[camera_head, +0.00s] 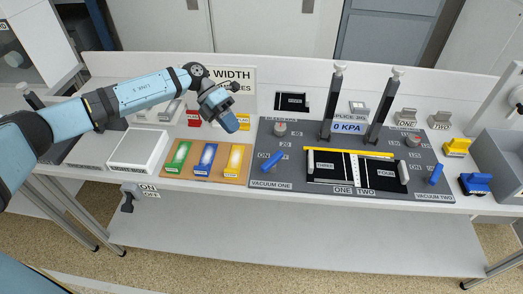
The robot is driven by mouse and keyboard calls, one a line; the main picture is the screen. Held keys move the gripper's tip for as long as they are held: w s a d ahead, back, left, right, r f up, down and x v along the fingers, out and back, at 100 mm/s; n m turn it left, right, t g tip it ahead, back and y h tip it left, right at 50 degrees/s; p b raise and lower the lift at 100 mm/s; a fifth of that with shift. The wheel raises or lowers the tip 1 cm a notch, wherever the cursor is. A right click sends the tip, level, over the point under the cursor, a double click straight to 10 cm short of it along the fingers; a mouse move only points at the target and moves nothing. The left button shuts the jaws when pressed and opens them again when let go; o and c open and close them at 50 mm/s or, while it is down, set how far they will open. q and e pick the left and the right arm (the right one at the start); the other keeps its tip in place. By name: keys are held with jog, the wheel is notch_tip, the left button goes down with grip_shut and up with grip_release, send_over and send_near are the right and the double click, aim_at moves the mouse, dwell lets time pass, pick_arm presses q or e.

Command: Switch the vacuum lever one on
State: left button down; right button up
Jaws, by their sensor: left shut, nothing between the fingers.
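The vacuum one lever is a blue handle (271,162) on the left part of the dark grey panel (300,192), above the label VACUUM ONE. It lies tilted, its upper end to the right. A second blue lever (436,175) stands at the panel's right side by the label VACUUM TWO. A display (347,128) on the panel reads 0 KPA. My left gripper (230,123) is shut and empty. It is above and to the left of the vacuum one lever, apart from it, over the back of the coloured tool board. My right gripper is not in view.
An orange-brown board (190,172) holds green, blue and yellow items left of the panel. A white box (138,150) stands farther left. Two dark posts (333,100) rise from the panel's back. Blue and yellow blocks sit at the right.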

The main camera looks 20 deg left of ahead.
aim_at(272, 165)
pick_arm(q)
jog(key=shift+w+a+r+y, duration=0.15)
jog(key=shift+w+a+y, duration=0.1)
jog(key=shift+a, duration=0.25)
jog(key=shift+w+a+r+y, duration=0.1)
jog(key=shift+w+a+y, duration=0.15)
jog(key=shift+a, duration=0.25)
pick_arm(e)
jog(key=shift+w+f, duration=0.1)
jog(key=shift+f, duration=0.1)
pick_arm(q)
jog(key=shift+d, duration=0.1)
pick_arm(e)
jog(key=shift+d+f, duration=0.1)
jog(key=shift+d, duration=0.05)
pick_arm(q)
jog(key=p+x, duration=0.1)
jog(key=x, duration=0.8)
jog(key=shift+s+d+f, duration=0.15)
jog(key=shift+d+f, duration=0.05)
jog(key=shift+d, duration=0.1)
jog(key=shift+s+d+f+p, duration=0.1)
jog(key=shift+s+d+p, duration=0.2)
jog(key=shift+d, duration=0.7)
jog(key=shift+s+d+p, duration=0.1)
jog(key=shift+s+d, duration=0.3)
jog(key=shift+d, duration=0.55)
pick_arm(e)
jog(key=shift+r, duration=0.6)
